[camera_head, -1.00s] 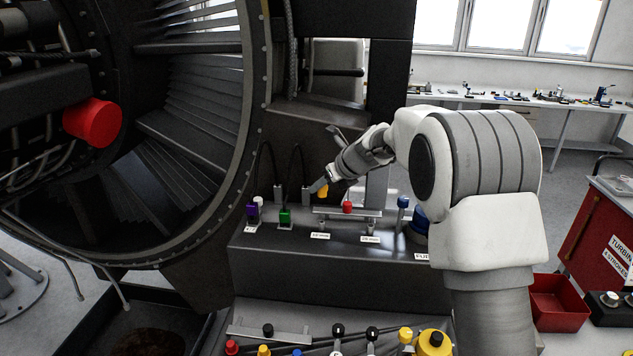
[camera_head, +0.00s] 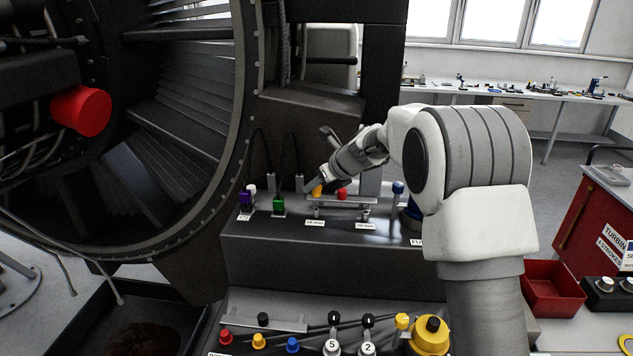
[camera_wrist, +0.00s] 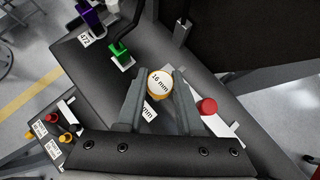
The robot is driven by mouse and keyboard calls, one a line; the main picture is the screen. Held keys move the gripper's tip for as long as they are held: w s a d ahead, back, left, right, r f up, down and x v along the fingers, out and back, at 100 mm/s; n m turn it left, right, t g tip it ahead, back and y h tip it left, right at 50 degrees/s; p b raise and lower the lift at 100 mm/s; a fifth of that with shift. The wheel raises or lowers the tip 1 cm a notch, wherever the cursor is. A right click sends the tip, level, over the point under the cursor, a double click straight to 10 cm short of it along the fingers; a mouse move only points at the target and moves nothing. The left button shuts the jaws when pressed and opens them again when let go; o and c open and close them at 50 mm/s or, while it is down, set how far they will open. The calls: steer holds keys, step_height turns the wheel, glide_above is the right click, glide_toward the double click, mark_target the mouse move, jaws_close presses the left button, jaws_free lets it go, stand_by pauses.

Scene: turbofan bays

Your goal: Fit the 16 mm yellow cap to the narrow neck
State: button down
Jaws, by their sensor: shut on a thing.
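The yellow cap (camera_head: 317,190), marked 16 mm on top in the wrist view (camera_wrist: 160,84), is held between the two fingers of my gripper (camera_wrist: 160,76). In the head view my gripper (camera_head: 312,188) is tilted down over the black ledge, with the cap at about the height of the rail. A short pale neck (camera_head: 316,212) stands under the cap, behind a white label. Whether the cap touches the neck cannot be told; the cap and fingers hide it in the wrist view.
A red cap (camera_head: 342,194) sits on the rail (camera_head: 350,202) close right of my gripper. Green (camera_head: 279,205) and purple (camera_head: 245,198) connectors with cables stand to the left. A blue-topped post (camera_head: 398,188) stands to the right. The black ledge (camera_head: 290,240) is clear in front.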

mark_target(320, 196)
steer(key=shift+f+b, duration=0.4)
steer(key=shift+f, duration=0.55)
steer(key=shift+p, duration=0.75)
stand_by(0.9)
steer(key=shift+f+b, duration=0.75)
steer(key=shift+f, duration=0.4)
steer(key=shift+r+p, duration=0.2)
steer(key=shift+p, duration=0.1)
steer(key=shift+r+p, duration=0.5)
stand_by(0.4)
steer(key=shift+p, duration=0.45)
stand_by(1.0)
steer(key=shift+f+b, duration=0.4)
steer(key=shift+f, duration=0.25)
